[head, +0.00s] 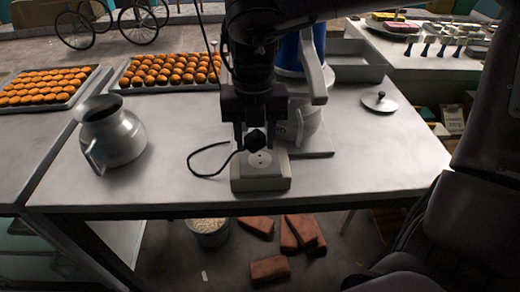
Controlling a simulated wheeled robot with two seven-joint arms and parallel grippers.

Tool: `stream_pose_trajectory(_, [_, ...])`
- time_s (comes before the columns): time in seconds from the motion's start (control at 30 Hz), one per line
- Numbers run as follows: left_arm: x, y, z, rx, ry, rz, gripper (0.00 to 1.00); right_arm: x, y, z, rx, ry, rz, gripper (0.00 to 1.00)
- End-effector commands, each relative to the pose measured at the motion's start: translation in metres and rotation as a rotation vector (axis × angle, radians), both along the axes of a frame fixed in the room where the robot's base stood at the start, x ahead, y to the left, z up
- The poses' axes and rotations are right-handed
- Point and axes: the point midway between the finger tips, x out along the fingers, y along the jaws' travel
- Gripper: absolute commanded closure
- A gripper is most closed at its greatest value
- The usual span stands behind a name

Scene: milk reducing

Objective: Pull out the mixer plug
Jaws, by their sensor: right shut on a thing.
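A black plug (255,141) with a dark cord (194,162) is at a pale socket box (260,183) near the front of the metal table (350,160). My right gripper (257,138) points down from above and is shut on the plug. The plug shows over the box's top face, where socket holes are visible; I cannot tell whether its pins touch the socket. My left gripper is not in view.
A metal jug (112,138) stands at the left. A round lid (379,102) lies at the right. Trays of orange-brown buns (168,70) are at the back left. The table is clear right of the box. Bricks (268,269) lie on the floor below.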

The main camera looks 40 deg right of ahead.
Motion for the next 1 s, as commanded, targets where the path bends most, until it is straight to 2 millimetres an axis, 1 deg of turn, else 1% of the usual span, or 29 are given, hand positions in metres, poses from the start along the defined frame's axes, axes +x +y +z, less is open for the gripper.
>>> stream_pose_trajectory(0.03, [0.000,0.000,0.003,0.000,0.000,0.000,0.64,0.000,0.000,0.004,-0.001,-0.001,0.000,0.94])
stream_pose_trajectory(0.7, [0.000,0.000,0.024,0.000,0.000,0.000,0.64,0.000,0.000,0.031,0.000,-0.002,0.000,0.94])
stream_pose_trajectory(1.0, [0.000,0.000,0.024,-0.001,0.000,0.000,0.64,0.000,0.000,0.032,0.000,-0.001,0.000,0.94])
